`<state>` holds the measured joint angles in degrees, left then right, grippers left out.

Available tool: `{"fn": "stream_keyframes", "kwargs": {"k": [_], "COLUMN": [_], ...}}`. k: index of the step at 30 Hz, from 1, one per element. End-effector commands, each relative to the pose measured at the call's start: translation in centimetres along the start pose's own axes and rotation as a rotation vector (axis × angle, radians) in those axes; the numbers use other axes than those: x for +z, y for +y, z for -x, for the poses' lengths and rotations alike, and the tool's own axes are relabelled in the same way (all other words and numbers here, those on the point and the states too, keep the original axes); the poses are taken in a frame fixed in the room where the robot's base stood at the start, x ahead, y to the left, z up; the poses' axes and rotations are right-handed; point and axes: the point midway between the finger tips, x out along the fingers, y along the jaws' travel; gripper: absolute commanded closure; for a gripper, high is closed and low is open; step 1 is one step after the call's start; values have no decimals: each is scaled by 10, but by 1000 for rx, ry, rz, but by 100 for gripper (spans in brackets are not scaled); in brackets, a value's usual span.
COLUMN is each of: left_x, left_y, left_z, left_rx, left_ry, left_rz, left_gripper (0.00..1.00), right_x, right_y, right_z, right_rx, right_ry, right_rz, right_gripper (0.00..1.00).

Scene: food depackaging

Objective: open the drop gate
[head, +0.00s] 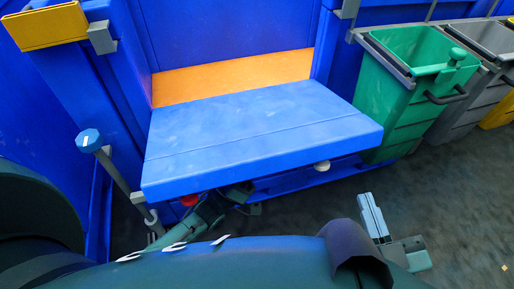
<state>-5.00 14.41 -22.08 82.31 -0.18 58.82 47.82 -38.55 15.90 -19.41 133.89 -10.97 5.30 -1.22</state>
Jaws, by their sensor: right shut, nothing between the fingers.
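The drop gate (260,135) is a wide blue panel in the middle of the head view. It lies folded out, roughly level, in front of the blue frame, and an orange surface (232,76) shows in the opening behind it. My right gripper (371,212) is below and to the right of the panel, apart from it. Its fingers are shut with nothing between them. Dark green jointed parts under the panel's front edge are partly hidden and hard to make out.
A green bin (395,100), a grey bin (475,95) and a yellow one stand at the right. A blue-topped post (89,141) stands left of the panel. A yellow box (45,26) is at upper left. The dark floor (440,190) at right is clear.

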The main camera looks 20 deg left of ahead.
Motion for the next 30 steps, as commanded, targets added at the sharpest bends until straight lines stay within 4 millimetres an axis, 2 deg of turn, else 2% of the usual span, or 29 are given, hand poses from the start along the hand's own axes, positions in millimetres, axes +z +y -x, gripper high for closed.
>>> {"fn": "stream_keyframes", "kwargs": {"k": [1, 11, 12, 19, 26, 30], "left_x": [-7, -6, -6, -6, -5, -4], "left_y": [3, 3, 3, 3, 4, 3], "left_z": [-7, -6, -6, -6, -5, 5], "left_rx": [12, 12, 12, 12, 14, 11], "left_ry": [13, 14, 14, 13, 12, 9], "left_rz": [-3, -2, -2, -2, -1, 0], "left_gripper": [100, 100, 82, 64, 64, 64], "right_x": [-2, 0, 1, 1, 0, 0], "right_y": [1, 0, 0, 0, 0, 0], "right_z": [0, 1, 1, 1, 1, 1], "right_rx": [1, 1, 1, 1, 1, 1], "right_ry": [-4, -3, -4, -4, -4, -4], "right_rz": [5, 9, 9, 8, 8, 8], "right_gripper": [100, 100, 100, 100, 100, 100]}}
